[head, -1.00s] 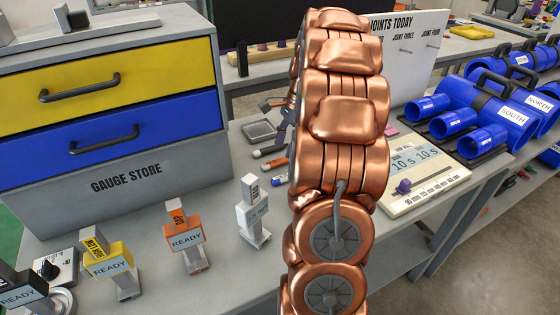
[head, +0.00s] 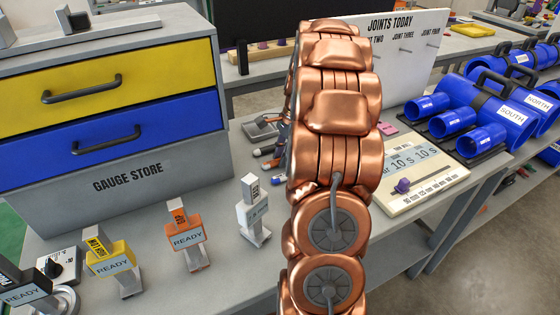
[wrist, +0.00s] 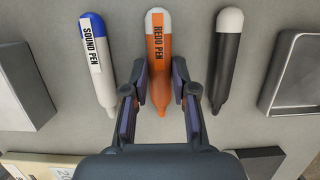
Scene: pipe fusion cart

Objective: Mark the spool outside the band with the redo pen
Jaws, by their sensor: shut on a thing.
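The redo pen (wrist: 158,50) is orange with a white end and dark lettering. In the wrist view it lies between the two fingers of my gripper (wrist: 158,92), which is shut on it. The pen lies on or just above the grey top; I cannot tell which. In the head view my copper arm hides most of the gripper. Blue pipe pieces stand at the right, including a large one labelled SOUTH (head: 517,116) and one labelled NORTH (head: 538,103). Smaller blue pieces (head: 452,122) sit beside them. No band is clearly readable on them.
The sound pen (wrist: 97,60) lies left of the redo pen and a black pen (wrist: 226,60) right of it. A grey tray (wrist: 290,75) is further right. Gauges marked READY (head: 188,238) stand along the front. A timer panel (head: 420,170) lies right of my arm.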

